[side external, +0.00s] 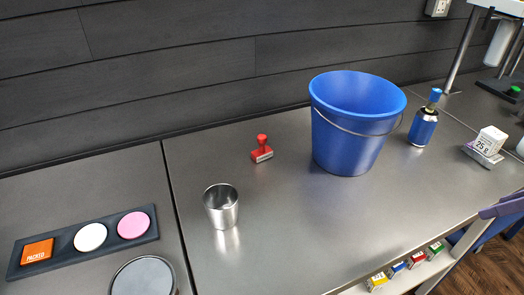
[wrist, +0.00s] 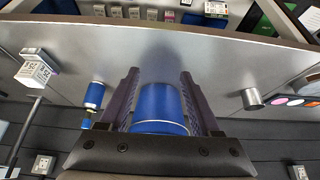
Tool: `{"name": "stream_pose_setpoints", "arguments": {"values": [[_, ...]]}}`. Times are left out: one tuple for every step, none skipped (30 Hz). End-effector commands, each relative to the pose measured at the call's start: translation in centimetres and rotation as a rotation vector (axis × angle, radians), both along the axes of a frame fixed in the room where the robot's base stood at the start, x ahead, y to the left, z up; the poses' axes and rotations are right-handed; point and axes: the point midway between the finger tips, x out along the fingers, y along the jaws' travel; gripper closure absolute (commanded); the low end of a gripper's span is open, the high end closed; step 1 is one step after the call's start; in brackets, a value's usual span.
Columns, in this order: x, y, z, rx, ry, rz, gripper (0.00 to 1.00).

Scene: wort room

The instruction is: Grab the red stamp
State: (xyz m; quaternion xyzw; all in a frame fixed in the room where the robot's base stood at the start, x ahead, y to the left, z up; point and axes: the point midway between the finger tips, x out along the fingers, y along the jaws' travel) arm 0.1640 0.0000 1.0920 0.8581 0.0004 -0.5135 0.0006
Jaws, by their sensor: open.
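The red stamp (side external: 262,150) stands upright on the grey metal counter, near the dark wall, in the side view. It has a round knob handle and a block base with a pale label. I cannot make it out in the wrist view. My gripper (wrist: 160,75) is open, with its two dark purple fingers apart and nothing held between them. In the side view only a purple part of it shows at the right edge, well to the right of the stamp.
A blue bucket (side external: 352,125) stands right of the stamp; it shows beyond my fingers in the wrist view (wrist: 160,105). A metal cup (side external: 221,206) stands in front-left of the stamp. A blue canister (side external: 423,122), a scale weight box (side external: 490,141) and a coaster tray (side external: 66,245) are farther off.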

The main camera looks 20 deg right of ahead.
Motion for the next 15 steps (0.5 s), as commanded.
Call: {"name": "stream_pose_setpoints", "arguments": {"values": [[0.2, 0.0, 0.1, -0.002, -0.009, 0.004, 0.35], [0.5, 0.0, 0.6, -0.002, -0.026, 0.006, 0.35], [1.1, 0.0, 1.4, -0.002, -0.053, 0.008, 0.35], [1.5, 0.1, 2.2, -0.003, -0.075, 0.010, 0.35], [2.1, 0.1, 3.0, -0.002, -0.097, 0.011, 0.35], [3.1, 0.1, 4.2, -0.003, -0.122, 0.014, 0.35], [4.0, 0.2, 5.2, -0.003, -0.140, 0.019, 0.35], [5.1, 0.3, 6.2, -0.003, -0.158, 0.025, 0.35], [6.6, 0.5, 7.5, -0.002, -0.178, 0.035, 0.35], [7.8, 0.7, 8.4, -0.001, -0.191, 0.043, 0.35], [9.0, 0.9, 9.2, -0.002, -0.203, 0.052, 0.35], [10.6, 1.3, 10.2, 0.000, -0.216, 0.065, 0.35], [11.8, 1.6, 10.9, 0.000, -0.225, 0.074, 0.35], [13.1, 1.9, 11.5, 0.001, -0.234, 0.083, 0.35], [14.9, 2.4, 12.3, 0.003, -0.243, 0.097, 0.35]]}}
